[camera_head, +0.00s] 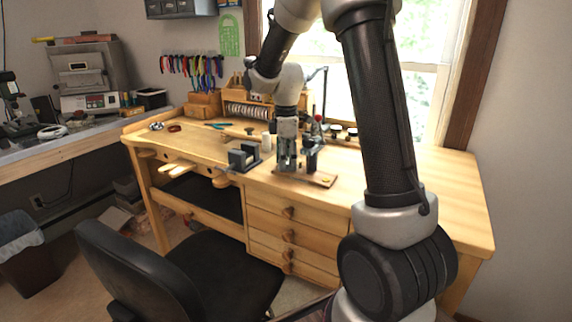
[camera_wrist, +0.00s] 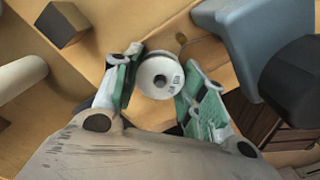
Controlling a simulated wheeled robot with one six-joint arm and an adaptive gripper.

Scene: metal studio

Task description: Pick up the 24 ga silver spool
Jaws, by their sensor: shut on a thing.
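A white spool (camera_wrist: 158,76) with a dark centre hole and small dark print sits between the two green-padded fingers of my gripper (camera_wrist: 152,88) in the wrist view. The print is too small to read. The fingers are closed on the spool's sides. In the head view my gripper (camera_head: 287,160) points down, low over the front middle of the wooden workbench (camera_head: 420,190). The spool is hidden there. I cannot tell whether it touches the bench.
A dark block (camera_head: 243,157) and a white cylinder (camera_head: 266,141) stand left of my gripper. A dark tool on a wooden board (camera_head: 318,179) is close on the right. A row of spools (camera_head: 248,111) is at the back. A black chair (camera_head: 150,270) stands in front.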

